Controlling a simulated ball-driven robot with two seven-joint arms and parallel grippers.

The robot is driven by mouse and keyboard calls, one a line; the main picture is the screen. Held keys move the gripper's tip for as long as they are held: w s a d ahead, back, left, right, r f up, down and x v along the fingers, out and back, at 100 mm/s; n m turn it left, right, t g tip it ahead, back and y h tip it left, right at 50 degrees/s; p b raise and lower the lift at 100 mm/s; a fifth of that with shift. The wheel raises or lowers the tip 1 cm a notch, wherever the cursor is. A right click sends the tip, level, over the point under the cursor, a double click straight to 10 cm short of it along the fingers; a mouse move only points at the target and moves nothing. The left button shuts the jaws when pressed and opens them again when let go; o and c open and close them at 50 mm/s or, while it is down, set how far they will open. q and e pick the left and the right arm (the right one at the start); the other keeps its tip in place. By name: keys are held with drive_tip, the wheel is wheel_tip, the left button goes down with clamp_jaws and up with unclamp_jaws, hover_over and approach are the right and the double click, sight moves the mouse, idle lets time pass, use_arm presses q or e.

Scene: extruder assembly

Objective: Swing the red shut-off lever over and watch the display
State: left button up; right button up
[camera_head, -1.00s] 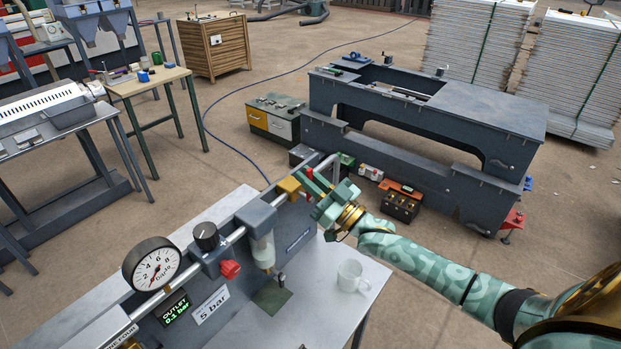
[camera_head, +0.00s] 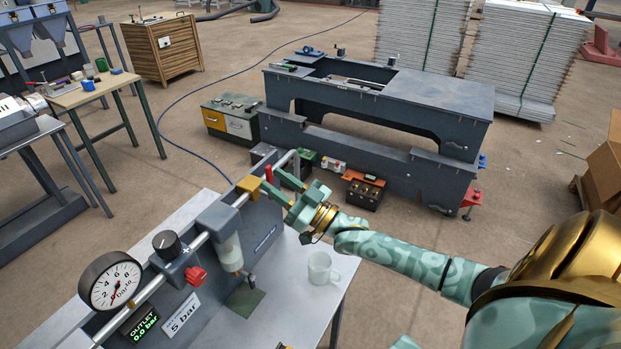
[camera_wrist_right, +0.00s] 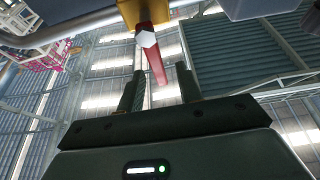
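The red shut-off lever (camera_head: 269,174) stands up beside the brass-coloured valve block (camera_head: 248,184) on the pipe at the far end of the grey panel. My right gripper (camera_head: 273,185) is at the lever. In the right wrist view its two fingers (camera_wrist_right: 159,88) are apart, and the red lever (camera_wrist_right: 154,58) shows between their directions with gaps on both sides; contact cannot be told. The outlet display (camera_head: 139,327) reads 0.0 bar in green. The round dial gauge (camera_head: 111,281) has its needle near the bottom.
A black knob (camera_head: 166,243) and a red knob (camera_head: 195,274) sit on the panel. A white mug (camera_head: 320,268) stands on the bench right of it, below my right arm. A sign reading 5 bar (camera_head: 181,315) is beside the display. A dark machine frame (camera_head: 390,95) stands behind.

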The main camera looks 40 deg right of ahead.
drive_tip(key=b+v, duration=0.1)
drive_tip(key=v, duration=1.2)
drive_tip(key=shift+s+f, duration=0.15)
drive_tip(key=shift+s, duration=0.15)
drive_tip(key=shift+d, duration=0.1)
